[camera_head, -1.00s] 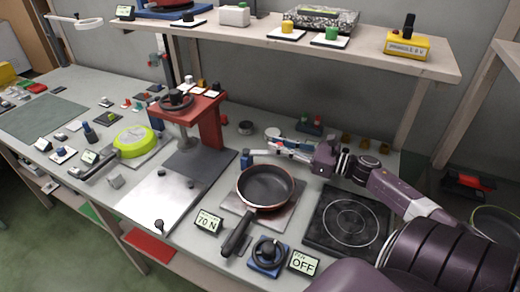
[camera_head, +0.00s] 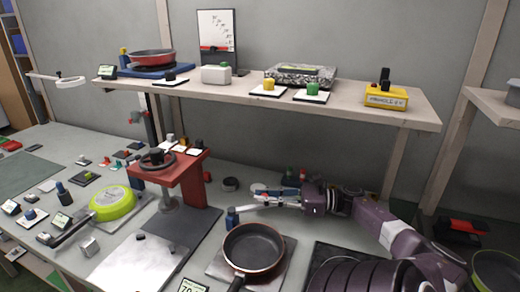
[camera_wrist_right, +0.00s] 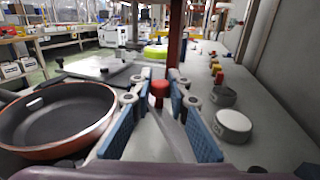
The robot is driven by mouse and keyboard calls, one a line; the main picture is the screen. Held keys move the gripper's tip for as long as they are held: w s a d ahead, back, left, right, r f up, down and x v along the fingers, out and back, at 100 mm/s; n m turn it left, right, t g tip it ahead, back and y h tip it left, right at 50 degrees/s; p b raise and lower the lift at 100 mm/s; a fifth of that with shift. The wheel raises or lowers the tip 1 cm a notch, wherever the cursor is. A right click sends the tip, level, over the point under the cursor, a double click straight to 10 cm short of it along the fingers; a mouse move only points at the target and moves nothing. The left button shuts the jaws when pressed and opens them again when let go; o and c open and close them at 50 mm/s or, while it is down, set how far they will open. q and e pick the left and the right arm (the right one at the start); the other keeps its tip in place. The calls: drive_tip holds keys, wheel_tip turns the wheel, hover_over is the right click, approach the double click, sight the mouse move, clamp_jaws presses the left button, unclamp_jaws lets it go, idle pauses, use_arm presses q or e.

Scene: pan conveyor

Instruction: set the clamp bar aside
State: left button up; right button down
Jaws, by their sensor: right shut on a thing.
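The clamp bar (camera_head: 270,207) is a thin, pale grey bar behind the pan. Its left end is close to a blue post (camera_head: 232,217); I cannot tell if they touch. My right gripper (camera_head: 262,191) reaches in from the right, with its fingers at the bar. In the right wrist view the bar (camera_wrist_right: 167,134) runs between the two blue finger pads of the gripper (camera_wrist_right: 155,105), and a red knob (camera_wrist_right: 158,89) shows between the fingertips. The dark pan with a copper rim (camera_head: 253,250) stands in front, also left in the wrist view (camera_wrist_right: 55,115). My left gripper is out of view.
A red press (camera_head: 180,172) stands left of the gripper, with a lime-green pan (camera_head: 112,203) farther left. A wooden shelf (camera_head: 230,98) overhangs the bench behind. In the wrist view a white round puck (camera_wrist_right: 233,123) and several knobs lie right of the fingers.

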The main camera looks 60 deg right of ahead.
drive_tip(key=c, duration=1.8)
unclamp_jaws()
drive_tip(key=shift+w+d, duration=0.1)
drive_tip(key=v, duration=1.2)
